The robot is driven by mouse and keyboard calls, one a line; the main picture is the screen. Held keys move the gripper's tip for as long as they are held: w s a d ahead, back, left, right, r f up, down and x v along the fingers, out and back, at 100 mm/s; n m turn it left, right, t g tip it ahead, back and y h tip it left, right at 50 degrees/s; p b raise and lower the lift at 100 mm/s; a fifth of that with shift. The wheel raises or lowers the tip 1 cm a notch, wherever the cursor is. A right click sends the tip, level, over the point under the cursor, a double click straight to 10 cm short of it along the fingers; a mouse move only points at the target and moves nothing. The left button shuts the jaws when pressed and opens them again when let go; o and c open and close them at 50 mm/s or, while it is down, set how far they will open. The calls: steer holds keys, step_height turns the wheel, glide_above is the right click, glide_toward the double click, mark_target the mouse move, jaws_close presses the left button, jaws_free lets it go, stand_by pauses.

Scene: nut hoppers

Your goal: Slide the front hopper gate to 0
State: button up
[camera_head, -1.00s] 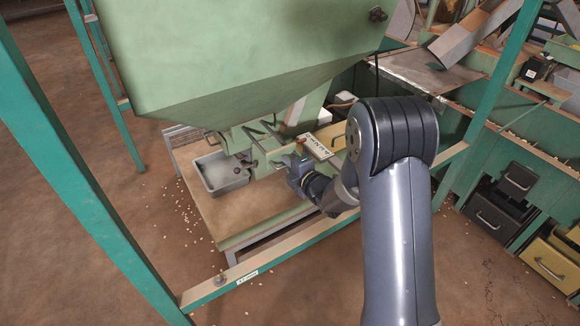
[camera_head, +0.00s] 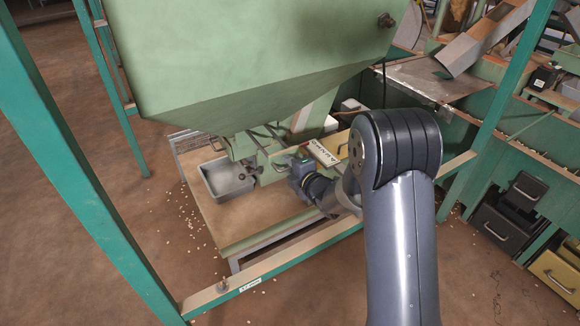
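The green front hopper (camera_head: 250,75) fills the upper middle, its underside narrowing to a gate mechanism (camera_head: 262,140) with bars and a handle. A white scale plate (camera_head: 323,153) with dark markings and a small red part sits to the right of the mechanism; its numbers are too small to read. My gripper (camera_head: 290,167) is low at the mechanism's right side, below the scale plate. Its fingers are tiny and partly hidden, so I cannot tell whether they are open or touch the gate.
A grey metal tray (camera_head: 226,179) stands on the low table (camera_head: 245,222) left of the gate. A green rail (camera_head: 310,247) crosses in front, with green posts (camera_head: 70,160) at left and right. Drawers (camera_head: 505,210) stand at right. Scattered nuts lie on the floor.

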steer(key=p+v, duration=0.2)
steer(key=v, duration=0.8)
steer(key=shift+s+d+r, duration=0.15)
steer(key=shift+s+d, duration=0.05)
steer(key=shift+s, duration=0.1)
steer(key=b+x, duration=0.2)
steer(key=x, duration=0.8)
steer(key=shift+w+a+f, duration=0.1)
steer(key=shift+f, duration=0.1)
steer(key=shift+r, duration=0.1)
steer(key=shift+f+p+v, duration=0.1)
steer(key=shift+p+v, duration=0.3)
steer(key=shift+v, duration=0.2)
steer(key=shift+f+p+v, duration=0.15)
steer(key=shift+p+v, duration=0.2)
steer(key=shift+v, duration=0.25)
steer(key=shift+f, duration=0.1)
